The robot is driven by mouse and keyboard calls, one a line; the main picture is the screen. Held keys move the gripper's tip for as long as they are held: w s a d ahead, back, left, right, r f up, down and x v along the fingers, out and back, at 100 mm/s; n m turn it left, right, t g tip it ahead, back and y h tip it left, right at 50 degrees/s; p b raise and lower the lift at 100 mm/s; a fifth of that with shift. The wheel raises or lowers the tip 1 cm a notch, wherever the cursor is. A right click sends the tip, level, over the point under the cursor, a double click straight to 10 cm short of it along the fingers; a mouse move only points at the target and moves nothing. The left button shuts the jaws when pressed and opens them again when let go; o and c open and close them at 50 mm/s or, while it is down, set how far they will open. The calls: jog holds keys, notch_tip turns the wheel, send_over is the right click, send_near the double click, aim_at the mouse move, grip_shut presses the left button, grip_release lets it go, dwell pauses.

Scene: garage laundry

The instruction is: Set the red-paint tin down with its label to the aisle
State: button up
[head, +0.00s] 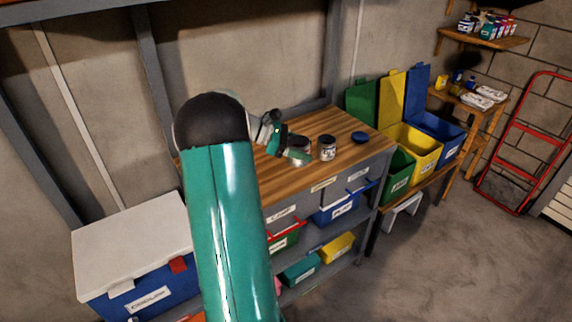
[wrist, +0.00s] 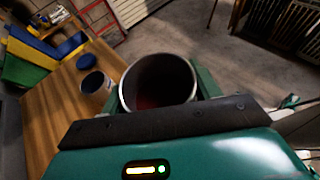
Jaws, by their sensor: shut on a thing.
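My gripper (head: 291,146) is shut on a grey metal tin (head: 299,156) over the wooden bench top (head: 325,122). In the wrist view the tin (wrist: 158,82) is open at the top, with dark red inside, between the green fingers. Its label cannot be made out, and I cannot tell whether its base touches the bench. A second tin (head: 327,148), dark-topped with a pale label, stands just right of it. It also shows in the wrist view (wrist: 95,83), left of the held tin.
A blue round lid or dish (head: 360,137) lies on the bench further right. Green, yellow (head: 412,146) and blue bins stand beyond the bench's right end. Labelled bins fill the shelves below. A white-lidded blue cooler (head: 135,245) stands at left. The aisle floor (head: 450,250) at right is clear.

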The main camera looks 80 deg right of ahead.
jog(key=w+d+f, duration=0.1)
jog(key=f, duration=0.1)
jog(key=w+d+f, duration=0.4)
jog(key=f, duration=0.1)
jog(key=shift+w, duration=0.1)
jog(key=shift+w+d+f, duration=0.1)
jog(key=shift+f, duration=1.5)
jog(key=shift+f, duration=0.15)
jog(key=o, duration=1.1)
jog(key=shift+c, duration=0.2)
jog(key=v, duration=1.1)
jog(key=shift+w, duration=0.25)
jog(key=shift+w+r, duration=0.25)
jog(key=shift+r, duration=0.05)
